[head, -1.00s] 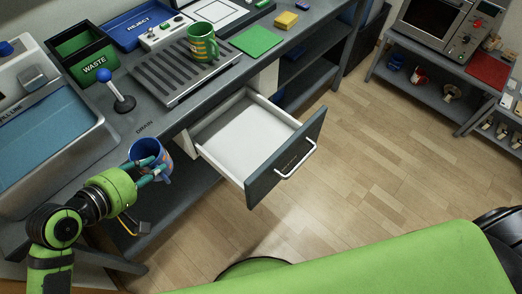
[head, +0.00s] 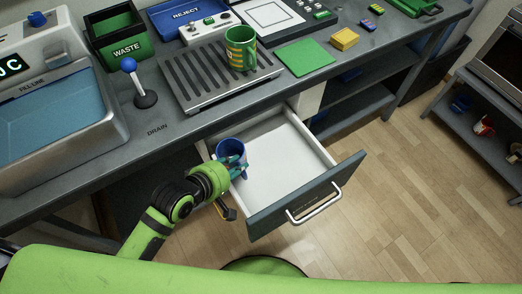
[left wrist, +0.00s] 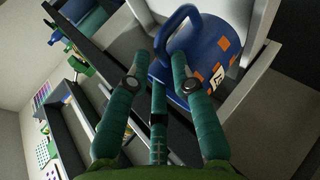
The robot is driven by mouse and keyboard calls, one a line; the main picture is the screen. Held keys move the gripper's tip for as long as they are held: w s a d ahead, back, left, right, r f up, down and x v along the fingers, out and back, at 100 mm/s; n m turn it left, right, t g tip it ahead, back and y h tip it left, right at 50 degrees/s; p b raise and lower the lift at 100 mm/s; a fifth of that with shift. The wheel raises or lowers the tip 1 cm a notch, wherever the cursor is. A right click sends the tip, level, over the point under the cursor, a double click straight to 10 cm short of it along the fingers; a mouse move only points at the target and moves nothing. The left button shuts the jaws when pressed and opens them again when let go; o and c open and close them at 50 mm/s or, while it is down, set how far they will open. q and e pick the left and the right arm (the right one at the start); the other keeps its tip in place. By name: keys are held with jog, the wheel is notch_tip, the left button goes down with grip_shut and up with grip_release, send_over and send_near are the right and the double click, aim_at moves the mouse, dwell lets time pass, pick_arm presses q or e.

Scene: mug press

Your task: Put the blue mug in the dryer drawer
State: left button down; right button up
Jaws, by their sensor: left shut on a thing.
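The blue mug (head: 230,152) with orange patches is held by my left gripper (head: 236,170). In the head view it is over the left side of the open dryer drawer (head: 285,165); its exact height above the drawer floor is hard to tell. In the left wrist view the mug (left wrist: 205,62) is in front of the teal fingers (left wrist: 168,85), with its handle at the upper left. The drawer is white inside with a dark front and a pale handle, and its visible floor is empty. My right gripper is not in view.
A green striped mug (head: 240,50) stands on the slatted drain rack (head: 190,85) on the counter above. A blue-knobbed lever (head: 140,85), a waste bin (head: 118,35) and a water basin (head: 50,120) are at the left. Open floor lies right of the drawer.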

pick_arm(q)
jog(key=w+d, duration=0.6)
jog(key=w, duration=0.3)
notch_tip(320, 180, down, 7)
jog(key=shift+s+a, duration=0.2)
jog(key=shift+a, duration=0.15)
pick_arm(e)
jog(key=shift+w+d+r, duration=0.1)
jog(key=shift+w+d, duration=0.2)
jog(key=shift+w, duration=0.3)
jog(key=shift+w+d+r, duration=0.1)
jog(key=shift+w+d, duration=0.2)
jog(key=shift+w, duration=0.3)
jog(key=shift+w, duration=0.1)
pick_arm(q)
jog(key=shift+f, duration=0.1)
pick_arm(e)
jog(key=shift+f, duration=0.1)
pick_arm(q)
jog(key=shift+f+b, duration=0.3)
jog(key=shift+f, duration=0.15)
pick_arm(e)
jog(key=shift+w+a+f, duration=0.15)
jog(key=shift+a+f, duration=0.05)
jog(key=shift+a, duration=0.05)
pick_arm(q)
jog(key=c, duration=1.1)
grip_release()
jog(key=shift+o, duration=0.2)
jog(key=shift+s, duration=0.1)
